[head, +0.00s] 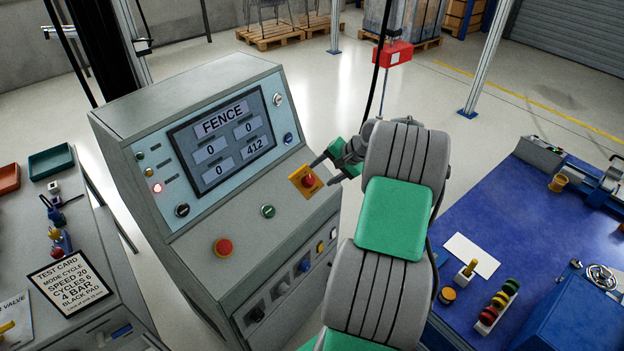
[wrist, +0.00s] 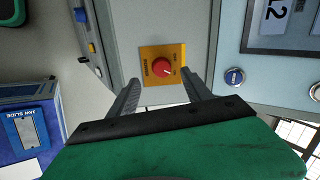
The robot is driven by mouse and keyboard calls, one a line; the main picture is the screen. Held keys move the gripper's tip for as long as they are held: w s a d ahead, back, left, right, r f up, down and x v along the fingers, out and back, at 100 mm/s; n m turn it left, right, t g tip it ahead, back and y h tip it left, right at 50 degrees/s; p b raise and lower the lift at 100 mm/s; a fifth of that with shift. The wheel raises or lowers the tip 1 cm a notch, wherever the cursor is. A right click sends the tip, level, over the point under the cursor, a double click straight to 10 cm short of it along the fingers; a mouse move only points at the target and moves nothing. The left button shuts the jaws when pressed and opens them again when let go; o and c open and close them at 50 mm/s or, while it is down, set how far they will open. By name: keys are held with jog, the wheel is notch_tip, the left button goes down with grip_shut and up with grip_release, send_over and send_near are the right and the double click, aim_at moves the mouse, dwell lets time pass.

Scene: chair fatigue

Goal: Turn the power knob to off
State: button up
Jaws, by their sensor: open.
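The power knob is a red knob (head: 308,181) on a yellow-orange plate at the right end of the grey console's sloping panel. In the wrist view the red knob (wrist: 162,67) sits on its yellow plate, with small lettering around it. My gripper (head: 324,171) is just right of the knob in the head view, open and empty. In the wrist view the two fingers of my gripper (wrist: 161,82) reach up on either side of the plate, with the knob between their lines and slightly beyond the tips. I see no contact with the knob.
The console screen (head: 222,139) reads FENCE. A red mushroom button (head: 223,247) and a green button (head: 268,211) share the sloping panel. A blue-topped bench (head: 540,230) stands right, a grey bench with a test card (head: 70,283) left.

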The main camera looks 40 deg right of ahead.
aim_at(311, 180)
jog(key=shift+m, duration=0.6)
jog(key=p+x, duration=0.1)
jog(key=x, duration=0.6)
jog(key=shift+w+d+f, duration=0.1)
jog(key=shift+w+f, duration=0.2)
jog(key=shift+c, duration=0.4)
grip_shut()
